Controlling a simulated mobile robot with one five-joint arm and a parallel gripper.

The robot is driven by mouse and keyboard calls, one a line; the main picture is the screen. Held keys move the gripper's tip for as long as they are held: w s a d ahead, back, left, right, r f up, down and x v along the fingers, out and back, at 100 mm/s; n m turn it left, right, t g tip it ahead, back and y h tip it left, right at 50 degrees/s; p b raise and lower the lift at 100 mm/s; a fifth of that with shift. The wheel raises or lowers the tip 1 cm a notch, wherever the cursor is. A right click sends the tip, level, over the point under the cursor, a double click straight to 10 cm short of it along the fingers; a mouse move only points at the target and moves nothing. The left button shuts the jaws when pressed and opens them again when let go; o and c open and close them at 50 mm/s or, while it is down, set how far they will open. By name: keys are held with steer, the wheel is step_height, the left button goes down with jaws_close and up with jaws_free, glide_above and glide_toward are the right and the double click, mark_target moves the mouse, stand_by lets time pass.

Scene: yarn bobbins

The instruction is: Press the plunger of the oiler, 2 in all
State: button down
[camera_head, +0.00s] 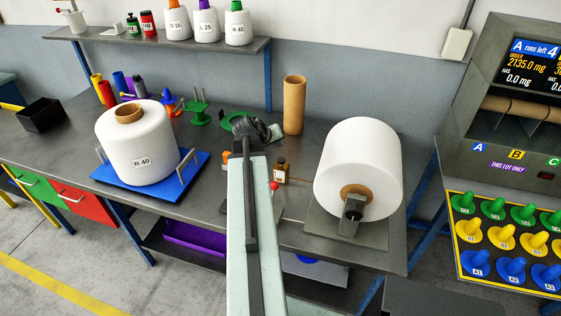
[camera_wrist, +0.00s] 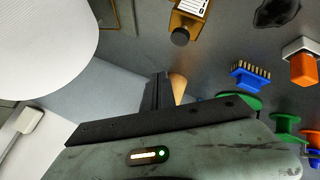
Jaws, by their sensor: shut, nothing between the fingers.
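I cannot tell for certain which item is the oiler. A small amber bottle (camera_head: 281,172) with a dark cap and pale label stands on the bench, right of my arm; it also shows at the top of the wrist view (camera_wrist: 187,18). A red ball-shaped knob (camera_head: 274,186) shows close in front of it, its lower part largely hidden by my arm. A white stand with a red part (camera_head: 73,18) is on the wall shelf. My gripper (camera_head: 246,135) is shut and empty above the bench; its dark fingers show in the wrist view (camera_wrist: 158,90), apart from the bottle.
A large white bobbin (camera_head: 137,150) stands on a blue tray (camera_head: 104,176) at left. Another white bobbin (camera_head: 360,165) lies on a holder at right. A cardboard tube (camera_head: 294,105) stands behind. Green stands (camera_head: 198,112) and a blue brush (camera_wrist: 250,76) are near the back.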

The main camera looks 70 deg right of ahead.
steer(key=w+a+f+n+t+y, duration=0.2)
steer(key=w+a+f+n, duration=0.1)
steer(key=w+a, duration=1.1)
steer(key=w+a+f+n+t+y, duration=0.1)
steer(key=w+a+f+n+y, duration=0.1)
steer(key=w+a, duration=1.2)
steer(key=w+a+f+n+y, duration=0.1)
steer(key=a+n+y, duration=0.1)
steer(key=a, duration=1.7)
steer(key=w+a+f+n+y, duration=0.1)
steer(key=a+n, duration=0.4)
steer(key=a, duration=1.5)
steer(key=shift+w+g+y, duration=0.3)
steer(key=shift+w+y, duration=0.2)
steer(key=shift+y, duration=0.4)
steer(key=shift+f, duration=0.1)
